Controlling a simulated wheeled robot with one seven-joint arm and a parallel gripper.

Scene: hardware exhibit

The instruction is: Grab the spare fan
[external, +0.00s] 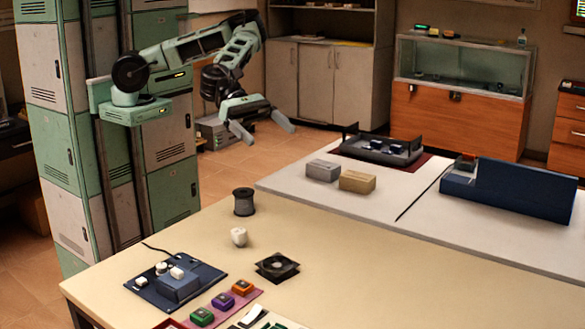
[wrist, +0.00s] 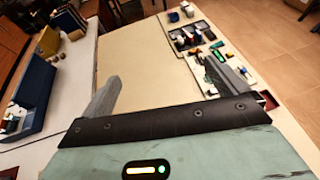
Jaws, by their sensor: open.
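The spare fan (external: 277,267) is a black, square, flat unit lying on the beige table (external: 345,290), right of the middle of the table's left part in the external view. I cannot make it out for certain in the wrist view. My gripper (external: 263,127) is open and empty, held in the air well above and behind the table, far from the fan. In the wrist view my gripper (wrist: 163,75) shows its two fingers spread apart with only bare tabletop between them.
Near the fan stand a dark spool (external: 243,202) and a small white cup-like item (external: 239,237). A blue board with blocks (external: 178,282) and coloured blocks (external: 222,300) lie in front. Two boxes (external: 357,182) and a blue bin (external: 510,188) stand on the white surface.

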